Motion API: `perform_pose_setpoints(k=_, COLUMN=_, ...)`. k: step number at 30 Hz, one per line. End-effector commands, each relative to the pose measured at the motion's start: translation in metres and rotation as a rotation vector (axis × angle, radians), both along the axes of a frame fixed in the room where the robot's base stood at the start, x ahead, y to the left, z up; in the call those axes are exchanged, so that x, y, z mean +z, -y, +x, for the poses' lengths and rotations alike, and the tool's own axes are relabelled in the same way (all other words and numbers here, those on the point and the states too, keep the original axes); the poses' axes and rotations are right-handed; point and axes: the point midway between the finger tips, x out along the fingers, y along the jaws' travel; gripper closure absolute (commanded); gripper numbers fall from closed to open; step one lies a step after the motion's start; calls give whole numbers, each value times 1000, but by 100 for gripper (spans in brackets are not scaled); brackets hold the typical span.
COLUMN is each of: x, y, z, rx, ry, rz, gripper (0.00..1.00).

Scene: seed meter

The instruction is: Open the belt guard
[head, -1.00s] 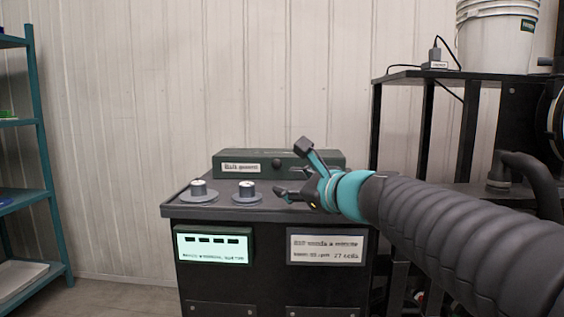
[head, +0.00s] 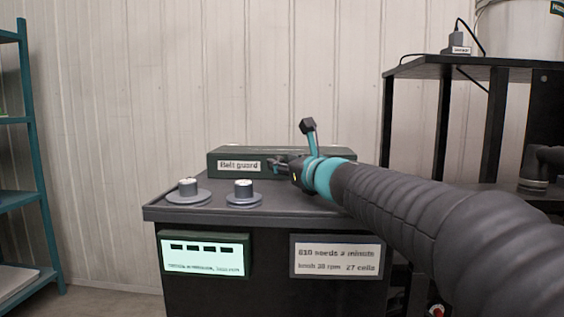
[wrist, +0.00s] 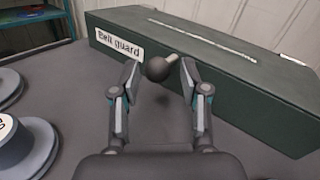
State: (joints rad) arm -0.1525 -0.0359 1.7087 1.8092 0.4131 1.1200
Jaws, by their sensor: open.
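The belt guard (head: 226,165) is a long dark green box with a white "Belt guard" label, lying closed at the back of the dark machine top. In the wrist view the belt guard (wrist: 240,84) runs across the upper part, with a round dark knob (wrist: 158,68) on its front face. My gripper (wrist: 159,72) is open, with one finger on each side of the knob; I cannot tell whether they touch it. In the head view my gripper (head: 282,164) is at the front of the guard and hides the knob.
Two round grey dials (head: 188,192) (head: 244,193) stand on the machine top left of my gripper. A lit display (head: 204,256) and a seed-rate plate (head: 337,258) are on the machine's front. A dark stand (head: 440,68) is at right, teal shelves (head: 22,160) at left.

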Motion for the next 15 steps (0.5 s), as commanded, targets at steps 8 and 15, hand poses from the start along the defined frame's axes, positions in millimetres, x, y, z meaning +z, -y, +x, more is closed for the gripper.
perform_pose_setpoints(k=8, x=0, y=-12, z=18, rx=2, ry=1, rz=-1, gripper=55)
perform_pose_setpoints(k=15, x=0, y=-13, z=19, rx=1, ry=1, rz=0, gripper=55)
